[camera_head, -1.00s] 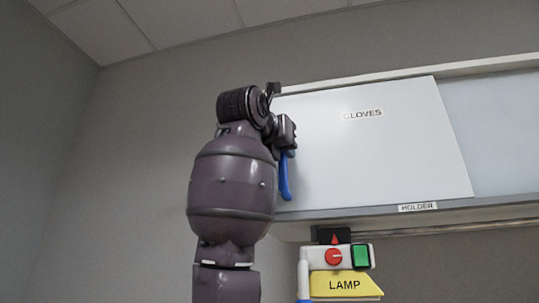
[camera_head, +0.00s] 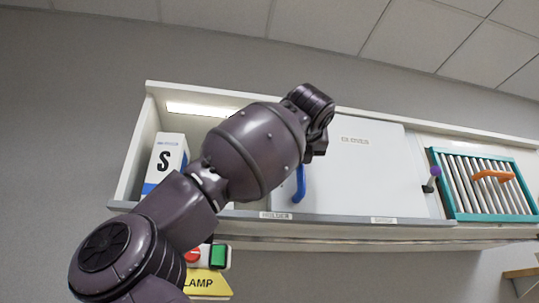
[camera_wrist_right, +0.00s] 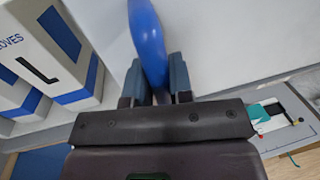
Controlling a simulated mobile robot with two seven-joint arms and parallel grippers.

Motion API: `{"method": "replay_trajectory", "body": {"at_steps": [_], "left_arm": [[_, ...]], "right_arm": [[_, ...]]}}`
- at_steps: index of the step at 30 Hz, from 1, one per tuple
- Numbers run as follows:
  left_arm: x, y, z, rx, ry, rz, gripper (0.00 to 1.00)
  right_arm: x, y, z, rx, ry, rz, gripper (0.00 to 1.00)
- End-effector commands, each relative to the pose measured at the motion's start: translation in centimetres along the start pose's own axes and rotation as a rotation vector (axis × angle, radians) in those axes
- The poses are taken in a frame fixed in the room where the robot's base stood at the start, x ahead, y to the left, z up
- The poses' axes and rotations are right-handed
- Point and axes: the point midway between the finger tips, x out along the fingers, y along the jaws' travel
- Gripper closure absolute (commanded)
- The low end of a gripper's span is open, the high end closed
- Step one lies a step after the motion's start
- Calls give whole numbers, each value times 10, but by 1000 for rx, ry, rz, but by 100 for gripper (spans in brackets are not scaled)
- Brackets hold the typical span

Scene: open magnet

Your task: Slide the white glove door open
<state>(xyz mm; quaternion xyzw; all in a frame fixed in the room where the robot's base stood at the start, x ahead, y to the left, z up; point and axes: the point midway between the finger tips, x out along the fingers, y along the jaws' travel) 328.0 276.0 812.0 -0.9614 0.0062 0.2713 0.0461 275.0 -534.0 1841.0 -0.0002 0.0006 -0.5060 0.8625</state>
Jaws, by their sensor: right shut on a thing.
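The white glove door (camera_head: 372,165), labelled GLOVES, covers the middle of the wall cabinet (camera_head: 168,94) in the head view. The cabinet's left part is uncovered. The door's blue handle (camera_head: 299,184) is near its left edge. In the right wrist view the handle (camera_wrist_right: 149,38) runs between the fingers of my right gripper (camera_wrist_right: 156,82), which is shut on it. In the head view my arm hides most of that gripper. My left gripper is not in view.
A white box marked S (camera_head: 165,156) stands in the uncovered left part. Glove boxes, one marked L (camera_wrist_right: 48,55), show in the right wrist view. Right of the door are a purple-topped knob (camera_head: 433,176) and a teal-framed slatted panel (camera_head: 485,185). A yellow LAMP sign (camera_head: 207,283) is below.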

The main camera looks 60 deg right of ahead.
Motion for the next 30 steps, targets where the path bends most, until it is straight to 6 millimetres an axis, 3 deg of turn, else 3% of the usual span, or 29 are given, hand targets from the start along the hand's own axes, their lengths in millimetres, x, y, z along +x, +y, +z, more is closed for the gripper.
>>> {"method": "replay_trajectory", "body": {"at_steps": [6,18,19,23,30], "left_arm": [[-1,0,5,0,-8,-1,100],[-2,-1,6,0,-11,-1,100],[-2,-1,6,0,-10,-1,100],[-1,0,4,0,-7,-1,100],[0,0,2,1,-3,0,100]], "right_arm": [[4,-19,0,1,1,0,100],[4,-22,1,-1,-2,-1,100],[4,-22,1,-1,-2,-2,78],[4,-22,1,0,-2,-1,58],[4,-21,1,0,-1,0,55]]}}
